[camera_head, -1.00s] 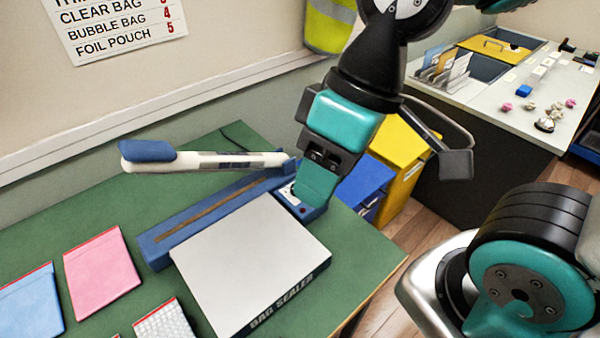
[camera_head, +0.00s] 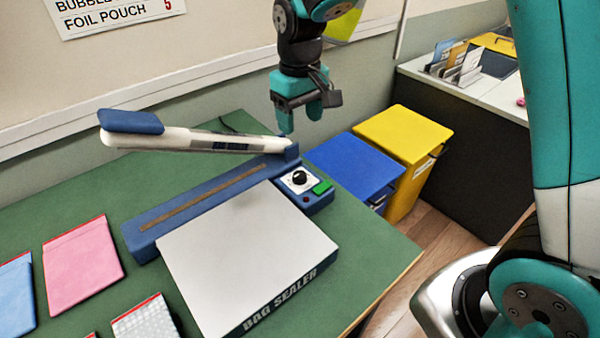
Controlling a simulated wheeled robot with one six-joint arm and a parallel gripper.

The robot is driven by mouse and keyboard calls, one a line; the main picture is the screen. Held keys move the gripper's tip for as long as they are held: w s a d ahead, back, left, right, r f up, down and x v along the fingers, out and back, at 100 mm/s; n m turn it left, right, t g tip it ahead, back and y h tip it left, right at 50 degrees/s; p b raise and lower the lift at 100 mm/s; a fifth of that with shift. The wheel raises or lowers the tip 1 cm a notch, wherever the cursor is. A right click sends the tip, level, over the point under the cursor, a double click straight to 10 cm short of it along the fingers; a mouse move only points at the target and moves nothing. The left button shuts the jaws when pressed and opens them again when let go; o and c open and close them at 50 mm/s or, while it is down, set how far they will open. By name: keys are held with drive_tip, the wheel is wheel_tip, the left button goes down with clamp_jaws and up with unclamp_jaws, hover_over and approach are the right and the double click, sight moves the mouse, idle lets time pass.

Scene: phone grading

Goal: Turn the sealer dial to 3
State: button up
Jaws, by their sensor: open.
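The bag sealer (camera_head: 250,248) stands on the green table, its blue-handled arm (camera_head: 190,138) raised. Its dial (camera_head: 299,178) is a black knob on a white plate at the right end of the blue base. A green button (camera_head: 322,187) and a small red one (camera_head: 306,198) sit beside it. The dial's numbers and pointer are too small to read. My gripper (camera_head: 300,122) is open and empty, fingers down, above and behind the dial and apart from it.
Pink (camera_head: 82,264) and blue (camera_head: 14,295) pouches and a bubble bag (camera_head: 143,318) lie at the left. Blue (camera_head: 355,166) and yellow (camera_head: 404,135) bins stand beyond the table. A partly cropped wall sign (camera_head: 110,12) reads FOIL POUCH 5.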

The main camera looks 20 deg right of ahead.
sight(300, 173)
wheel_tip(300, 173, down, 15)
drive_tip(key=shift+r+p, duration=0.2)
drive_tip(key=shift+p, duration=0.4)
drive_tip(key=c, duration=0.9)
